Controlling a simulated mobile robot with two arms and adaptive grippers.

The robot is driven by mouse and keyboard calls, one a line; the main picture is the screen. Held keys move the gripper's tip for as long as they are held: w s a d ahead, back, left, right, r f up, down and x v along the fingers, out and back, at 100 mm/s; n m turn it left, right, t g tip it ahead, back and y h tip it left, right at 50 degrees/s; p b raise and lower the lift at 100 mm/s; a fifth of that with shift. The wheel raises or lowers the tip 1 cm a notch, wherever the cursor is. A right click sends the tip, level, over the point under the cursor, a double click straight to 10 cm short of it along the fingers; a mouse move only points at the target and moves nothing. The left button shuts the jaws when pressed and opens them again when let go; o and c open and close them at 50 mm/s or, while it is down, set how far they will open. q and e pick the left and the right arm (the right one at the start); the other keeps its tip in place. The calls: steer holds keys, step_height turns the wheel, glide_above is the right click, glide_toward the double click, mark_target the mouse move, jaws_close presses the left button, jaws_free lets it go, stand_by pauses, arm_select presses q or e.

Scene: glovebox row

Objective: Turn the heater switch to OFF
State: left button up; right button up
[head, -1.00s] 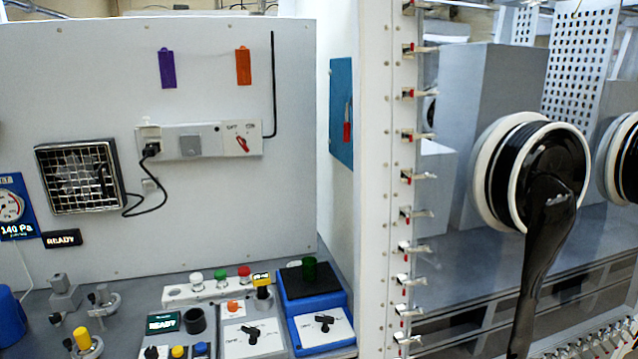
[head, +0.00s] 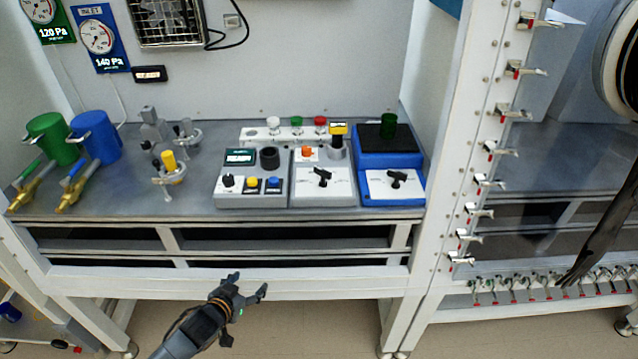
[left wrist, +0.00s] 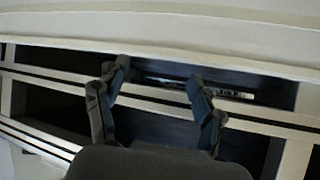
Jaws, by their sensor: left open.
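Two black rotary knobs stand on the bench controls in the head view: one on a grey box's white panel (head: 322,177), one on the blue unit (head: 397,179) with a black top plate. Their lettering is too small to read. A grille-fronted unit (head: 168,20) on the back wall is cut off by the top edge, its cord running right; the red wall switch seen earlier is out of frame. My left gripper (head: 250,284) is open and empty, in front of and below the bench edge. It also shows in the left wrist view (left wrist: 158,72). My right gripper is not in view.
A green canister (head: 52,138) and a blue canister (head: 96,138) stand at the bench's left. A yellow-topped valve (head: 169,160) stands left of the controls. A white post (head: 478,130) with several clamps rises at right. The bench's front strip is clear.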

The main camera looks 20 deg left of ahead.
arm_select(q)
steer(key=w+d+r+t+h+b, duration=0.1)
steer(key=w+d+r, duration=0.1)
steer(key=r, duration=0.5)
steer(key=w+d+r+t+h+b, duration=0.1)
steer(key=w+d+r+t, duration=0.1)
steer(key=r, duration=0.4)
steer(key=m+t+h, duration=0.2)
steer(key=m+h, duration=0.1)
steer(key=h, duration=0.2)
glide_toward(321, 172)
steer(key=p+x, duration=0.1)
steer(key=x, duration=0.8)
steer(key=shift+p, duration=0.3)
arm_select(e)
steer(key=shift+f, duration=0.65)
